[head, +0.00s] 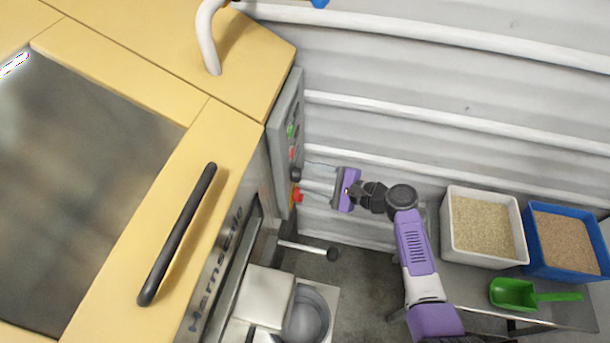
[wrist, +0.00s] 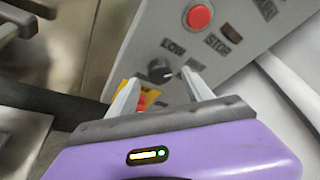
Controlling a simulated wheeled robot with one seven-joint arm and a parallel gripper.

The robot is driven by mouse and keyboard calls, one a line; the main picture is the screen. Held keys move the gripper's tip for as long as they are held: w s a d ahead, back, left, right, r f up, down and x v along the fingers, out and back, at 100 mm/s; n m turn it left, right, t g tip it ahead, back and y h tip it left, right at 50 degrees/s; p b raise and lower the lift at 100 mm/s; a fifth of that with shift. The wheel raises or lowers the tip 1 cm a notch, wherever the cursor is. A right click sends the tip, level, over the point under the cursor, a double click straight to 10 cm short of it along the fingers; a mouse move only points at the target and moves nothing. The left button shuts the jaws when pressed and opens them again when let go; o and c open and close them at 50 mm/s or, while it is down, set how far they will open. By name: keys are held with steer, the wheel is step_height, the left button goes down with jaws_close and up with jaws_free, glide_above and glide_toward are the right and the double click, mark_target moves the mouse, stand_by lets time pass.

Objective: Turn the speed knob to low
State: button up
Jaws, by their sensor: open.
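The speed knob (wrist: 160,70) is a small dark round knob on the grey control panel (wrist: 225,75), with the word LOW printed at its upper left in the wrist view. In the head view the knob (head: 296,174) shows on the panel's side, in front of the fingertips. My gripper (wrist: 165,88) is open, its two light fingers apart on either side of the knob's lower part. I cannot tell whether either finger touches it. In the head view my gripper (head: 303,180) reaches left to the panel. The knob's pointer direction is not clear.
A red stop button (wrist: 199,17) sits above the knob. A red and yellow button (head: 297,196) is just below it, partly behind a finger. White (head: 448,226) and blue (head: 565,274) bins and a green scoop (head: 513,293) stand at right.

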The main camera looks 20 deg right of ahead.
steer(key=shift+x, duration=1.2)
jaws_close()
